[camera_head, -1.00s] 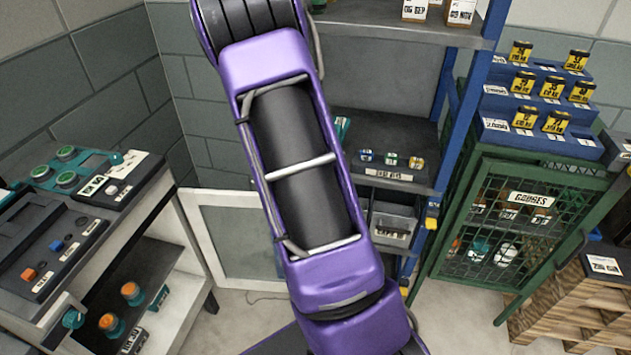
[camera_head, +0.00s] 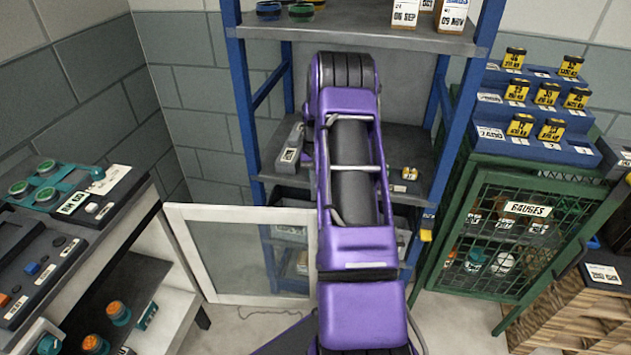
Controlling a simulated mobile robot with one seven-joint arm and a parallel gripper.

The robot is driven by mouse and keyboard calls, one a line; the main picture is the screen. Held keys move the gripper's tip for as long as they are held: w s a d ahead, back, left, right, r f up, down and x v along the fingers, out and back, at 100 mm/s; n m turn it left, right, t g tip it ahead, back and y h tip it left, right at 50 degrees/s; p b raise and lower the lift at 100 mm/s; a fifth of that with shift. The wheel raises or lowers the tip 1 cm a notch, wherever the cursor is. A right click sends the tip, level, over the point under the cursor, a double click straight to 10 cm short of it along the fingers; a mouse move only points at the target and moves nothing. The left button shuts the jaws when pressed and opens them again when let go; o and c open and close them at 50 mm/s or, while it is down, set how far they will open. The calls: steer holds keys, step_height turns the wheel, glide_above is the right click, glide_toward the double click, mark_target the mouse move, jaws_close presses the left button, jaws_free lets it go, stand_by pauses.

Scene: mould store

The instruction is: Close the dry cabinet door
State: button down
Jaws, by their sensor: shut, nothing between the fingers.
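The dry cabinet door (camera_head: 245,252) is a white-framed, see-through panel at centre left. It stands swung open, out to the right from the front corner of the white cabinet (camera_head: 178,290). Its right end reaches my purple arm, which may hide part of that edge. I cannot tell whether the arm touches it. The cabinet's open inside shows a dark shelf with orange and teal containers (camera_head: 118,313). My arm rises through the middle of the picture, in front of the rack. My gripper is not in view.
A blue-posted rack (camera_head: 470,130) with grey shelves stands behind the door and arm. A green mesh cage labelled GAUGES (camera_head: 520,235) and a wooden crate stack (camera_head: 565,315) stand at right. Control boxes (camera_head: 70,225) sit on the cabinet top. Some floor shows below the door.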

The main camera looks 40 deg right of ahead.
steer(key=s+a+f, duration=0.2)
steer(key=f, duration=0.1)
steer(key=shift+s+f, duration=0.15)
steer(key=shift+s, duration=0.1)
steer(key=shift+s+a, duration=0.55)
steer(key=shift+s, duration=0.05)
